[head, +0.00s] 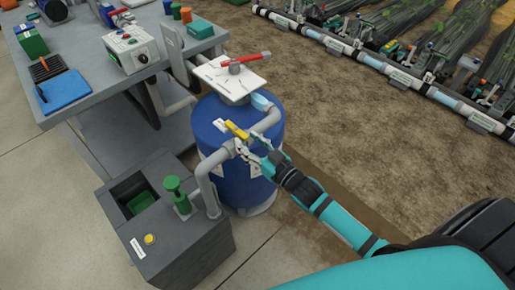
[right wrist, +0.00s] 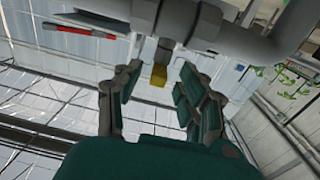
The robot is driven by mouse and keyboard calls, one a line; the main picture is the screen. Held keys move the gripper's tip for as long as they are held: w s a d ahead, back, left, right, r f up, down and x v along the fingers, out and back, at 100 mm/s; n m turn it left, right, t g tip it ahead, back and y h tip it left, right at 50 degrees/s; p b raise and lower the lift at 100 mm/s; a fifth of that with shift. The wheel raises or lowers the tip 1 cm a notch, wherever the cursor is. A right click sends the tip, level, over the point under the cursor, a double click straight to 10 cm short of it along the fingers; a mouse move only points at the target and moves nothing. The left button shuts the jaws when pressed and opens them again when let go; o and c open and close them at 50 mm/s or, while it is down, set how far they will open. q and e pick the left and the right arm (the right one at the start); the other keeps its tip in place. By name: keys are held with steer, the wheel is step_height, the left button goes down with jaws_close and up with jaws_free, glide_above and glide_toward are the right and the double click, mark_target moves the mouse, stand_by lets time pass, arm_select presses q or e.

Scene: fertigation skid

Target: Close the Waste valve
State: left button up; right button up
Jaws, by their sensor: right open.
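A valve with a yellow lever (head: 237,130) sits on the grey pipe at the front of the blue tank (head: 208,127); its tag is too small to read, so I cannot confirm that it is the Waste valve. In the right wrist view the yellow lever (right wrist: 158,75) shows end-on below a grey pipe (right wrist: 225,37), between my fingertips in the picture. My right gripper (head: 248,151) is open, just below and right of the lever in the head view. I cannot tell whether it touches the lever. My left gripper is not in view.
A red handle (head: 247,57) sits on a white dial plate (head: 228,80) above the tank. A dark grey box with a green pump (head: 176,190) and yellow button (head: 149,239) stands front left. A workbench (head: 75,103) is behind left. Soil lies to the right.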

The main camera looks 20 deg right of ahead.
steer(key=v, duration=0.4)
stand_by(0.4)
steer(key=s+d+f+m+g+h+p, duration=0.1)
steer(key=s+d+f+g+h, duration=0.2)
steer(key=f, duration=0.7)
steer(key=s+f+g+p, duration=0.15)
steer(key=s+f, duration=0.35)
steer(key=f, duration=0.5)
steer(key=s+d+f+m+g+h, duration=0.1)
steer(key=s+d+f+g+h, duration=0.15)
steer(key=f, duration=0.75)
steer(key=s+a+f+g, duration=0.1)
steer(key=s+f+g, duration=0.3)
steer(key=s, duration=1)
steer(key=s+a+f+g+p, duration=0.1)
steer(key=s+f+g, duration=0.3)
steer(key=s+f, duration=0.7)
steer(key=s, duration=0.4)
steer(key=shift+s+n+g+p, duration=0.25)
steer(key=shift+n+g+p, duration=0.05)
steer(key=shift+n+g, duration=0.1)
steer(key=shift+a, duration=0.1)
